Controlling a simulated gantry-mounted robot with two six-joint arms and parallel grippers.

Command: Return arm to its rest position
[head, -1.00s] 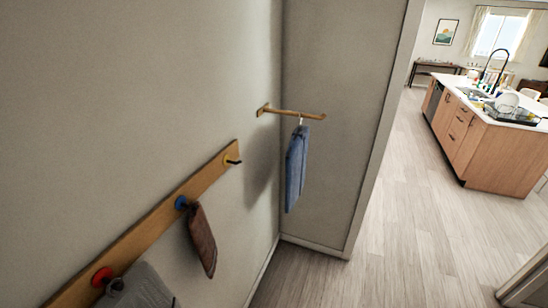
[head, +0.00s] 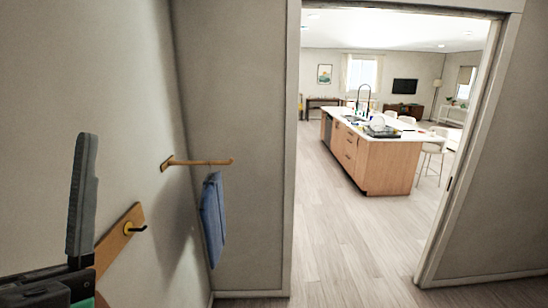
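A gripper, which I take to be my left one (head: 82,205), comes in at the lower left edge. One grey finger points up and its dark body is cut off by the frame. I cannot tell whether it is open or shut. It is in front of the wooden peg rail (head: 122,232) and hides part of it. No held object shows on it. My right gripper is not in view.
A blue cloth (head: 213,218) hangs from a wooden bar (head: 200,162) in the corner. Right of the corner, an open doorway shows clear floor (head: 350,235) and a kitchen island (head: 375,160).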

